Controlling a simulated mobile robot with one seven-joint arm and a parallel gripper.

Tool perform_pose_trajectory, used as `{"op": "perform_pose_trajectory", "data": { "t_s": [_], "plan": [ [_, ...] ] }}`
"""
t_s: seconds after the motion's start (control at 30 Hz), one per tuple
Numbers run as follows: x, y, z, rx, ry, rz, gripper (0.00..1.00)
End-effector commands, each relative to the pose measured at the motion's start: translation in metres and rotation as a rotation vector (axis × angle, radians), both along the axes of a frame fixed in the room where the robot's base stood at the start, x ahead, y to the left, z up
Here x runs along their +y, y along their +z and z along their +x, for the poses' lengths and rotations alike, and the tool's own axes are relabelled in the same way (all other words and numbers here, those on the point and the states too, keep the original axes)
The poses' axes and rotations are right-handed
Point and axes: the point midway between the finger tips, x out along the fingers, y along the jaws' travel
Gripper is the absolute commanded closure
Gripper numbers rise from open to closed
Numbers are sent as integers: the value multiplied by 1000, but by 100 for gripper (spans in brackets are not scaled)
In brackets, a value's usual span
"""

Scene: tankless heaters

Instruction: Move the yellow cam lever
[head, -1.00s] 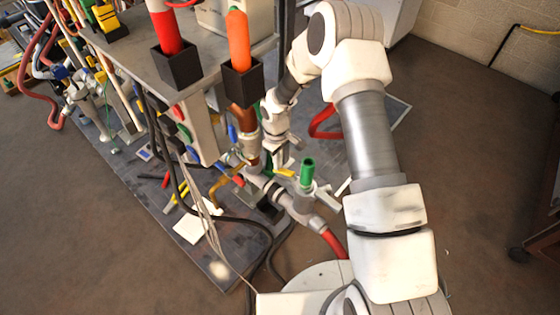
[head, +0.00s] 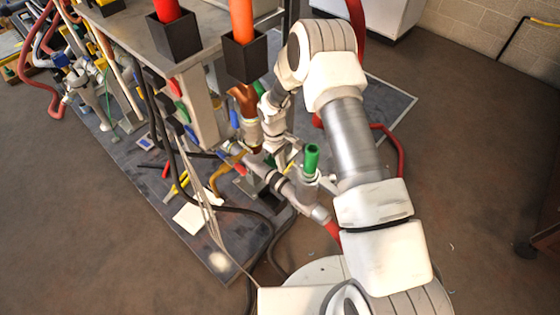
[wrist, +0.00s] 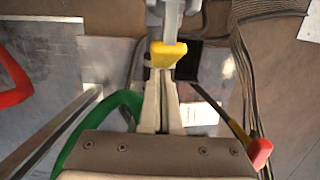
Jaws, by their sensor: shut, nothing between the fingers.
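The yellow cam lever (wrist: 167,54) is a small bright yellow piece on a grey fitting (wrist: 172,18) at the top middle of the wrist view. My gripper (wrist: 162,76) is shut and empty, its two pale fingers together. Its tips are right at the lower edge of the lever; I cannot tell whether they touch it. In the head view my gripper (head: 284,154) is low beside the grey pipe assembly (head: 290,192), partly covered by my arm. The lever is not clearly visible there.
A green-topped fitting (head: 311,158) stands close to the right of my gripper. Black cups holding red (head: 173,38) and orange (head: 243,57) posts rise above. Black cables and hoses run at the left. A green loop (wrist: 98,132) and a red-tipped handle (wrist: 259,152) flank the fingers.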

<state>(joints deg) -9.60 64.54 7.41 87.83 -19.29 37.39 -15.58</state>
Motion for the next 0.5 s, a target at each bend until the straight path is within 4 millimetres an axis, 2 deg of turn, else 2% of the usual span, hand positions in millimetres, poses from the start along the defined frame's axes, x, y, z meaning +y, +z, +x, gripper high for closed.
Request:
{"op": "perform_pose_trajectory", "data": {
  "t_s": [0.5],
  "plan": [
    [-5, -11, -5, 0, 0, 0, 100]
  ]
}}
